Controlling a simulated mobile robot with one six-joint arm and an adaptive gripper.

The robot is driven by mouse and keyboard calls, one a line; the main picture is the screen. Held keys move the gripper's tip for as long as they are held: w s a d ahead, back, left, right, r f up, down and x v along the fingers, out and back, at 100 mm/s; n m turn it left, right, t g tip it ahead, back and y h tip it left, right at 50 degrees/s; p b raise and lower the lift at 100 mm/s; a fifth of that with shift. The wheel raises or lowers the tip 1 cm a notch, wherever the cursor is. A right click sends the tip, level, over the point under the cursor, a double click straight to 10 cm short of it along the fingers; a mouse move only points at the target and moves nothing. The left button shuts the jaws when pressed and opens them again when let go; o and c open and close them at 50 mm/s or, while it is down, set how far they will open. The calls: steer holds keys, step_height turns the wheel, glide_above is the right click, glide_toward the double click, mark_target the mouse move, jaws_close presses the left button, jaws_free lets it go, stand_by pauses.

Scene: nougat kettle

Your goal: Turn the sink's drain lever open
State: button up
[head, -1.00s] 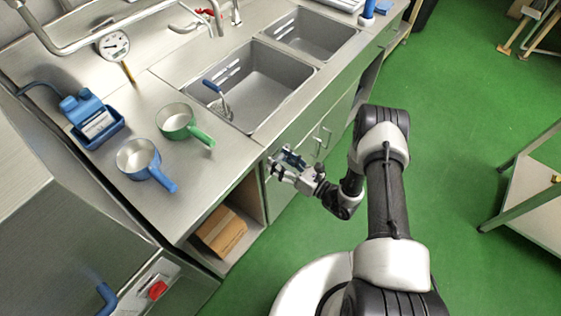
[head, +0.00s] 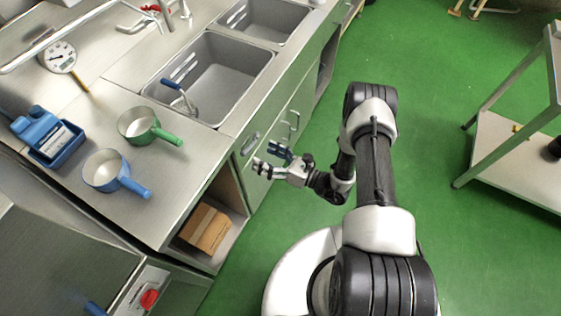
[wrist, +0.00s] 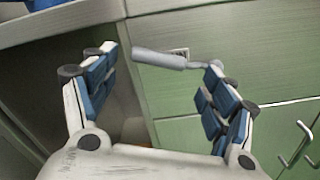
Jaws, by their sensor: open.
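The drain lever (wrist: 160,59) is a grey bar on the green cabinet front, lying nearly level in the wrist view, with a small plate behind it. In the head view the lever (head: 250,143) shows small, just below the counter edge under the sink (head: 222,82). My gripper (head: 269,158) is open and empty, facing the cabinet front close to the lever. In the wrist view my gripper (wrist: 158,75) has its blue-padded fingers spread, with the lever ahead across the upper gap. I cannot tell how far apart they are in depth; no contact is visible.
The counter edge (wrist: 70,22) overhangs above the gripper. Cabinet door handles (wrist: 298,145) stick out to the right. An open shelf with a cardboard box (head: 205,229) is below left. The green floor to the right is free up to a shelf cart (head: 515,150).

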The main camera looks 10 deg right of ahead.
steer(key=v, duration=0.6)
steer(key=shift+s+d, duration=0.25)
steer(key=shift+d, duration=0.05)
steer(key=shift+c, duration=0.3)
